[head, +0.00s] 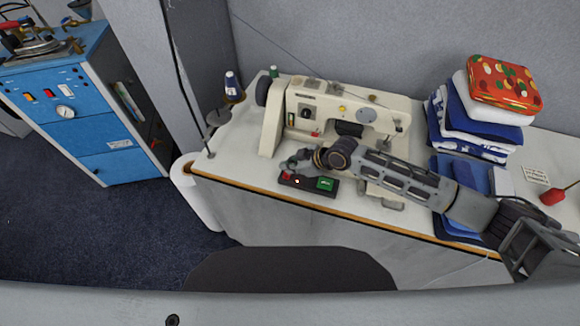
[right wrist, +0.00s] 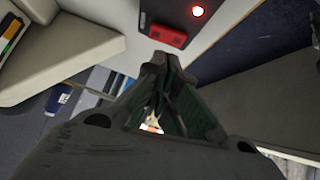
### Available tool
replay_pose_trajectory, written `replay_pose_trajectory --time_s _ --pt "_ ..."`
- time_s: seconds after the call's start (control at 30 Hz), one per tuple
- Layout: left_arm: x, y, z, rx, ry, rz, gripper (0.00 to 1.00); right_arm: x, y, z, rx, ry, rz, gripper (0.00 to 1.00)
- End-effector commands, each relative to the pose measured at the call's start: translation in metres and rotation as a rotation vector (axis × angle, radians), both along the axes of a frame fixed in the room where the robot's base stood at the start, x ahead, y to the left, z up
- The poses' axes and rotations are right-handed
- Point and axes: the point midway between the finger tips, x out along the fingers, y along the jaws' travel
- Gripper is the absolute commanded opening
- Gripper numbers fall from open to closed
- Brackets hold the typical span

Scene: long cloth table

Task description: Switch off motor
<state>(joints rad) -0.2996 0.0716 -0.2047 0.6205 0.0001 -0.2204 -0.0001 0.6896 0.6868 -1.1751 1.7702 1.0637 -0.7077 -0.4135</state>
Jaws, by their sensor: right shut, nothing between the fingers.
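A dark switch box (head: 308,186) lies on the table near its front edge, in front of the sewing machine. It has a red button (head: 287,176) at its left end, a small lit lamp (head: 297,181) and a green button (head: 326,184) at its right. My right gripper (head: 287,167) is shut and empty, just behind the red button. In the right wrist view, the shut fingertips (right wrist: 163,62) are close to the red button (right wrist: 167,37), and the lamp (right wrist: 197,11) glows. I cannot tell whether they touch the button. My left gripper is out of view.
The cream sewing machine (head: 312,107) stands right behind the box. Folded cloths (head: 470,122) are stacked to the right. A thread spool (head: 232,86) stands at the table's left end. A blue cabinet (head: 75,110) stands on the floor at left.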

Motion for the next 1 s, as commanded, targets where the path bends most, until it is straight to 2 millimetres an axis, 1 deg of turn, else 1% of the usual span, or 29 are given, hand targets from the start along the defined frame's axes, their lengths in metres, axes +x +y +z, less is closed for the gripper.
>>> replay_pose_trajectory --time_s 0.03,0.2,0.37,0.5,1.0 --pt "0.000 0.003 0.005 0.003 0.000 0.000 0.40 0.000 0.001 0.005 0.001 0.001 0.000 0.00" --pt "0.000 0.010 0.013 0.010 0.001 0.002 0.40 -0.001 0.003 0.014 0.002 0.002 -0.001 0.00" --pt "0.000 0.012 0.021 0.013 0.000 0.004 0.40 -0.002 0.005 0.022 0.001 0.002 -0.002 0.00" --pt "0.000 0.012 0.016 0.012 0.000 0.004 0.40 -0.006 -0.006 0.029 0.000 0.001 -0.002 0.00" --pt "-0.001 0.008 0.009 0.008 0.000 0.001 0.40 -0.022 -0.040 0.065 -0.001 0.000 -0.003 0.00"
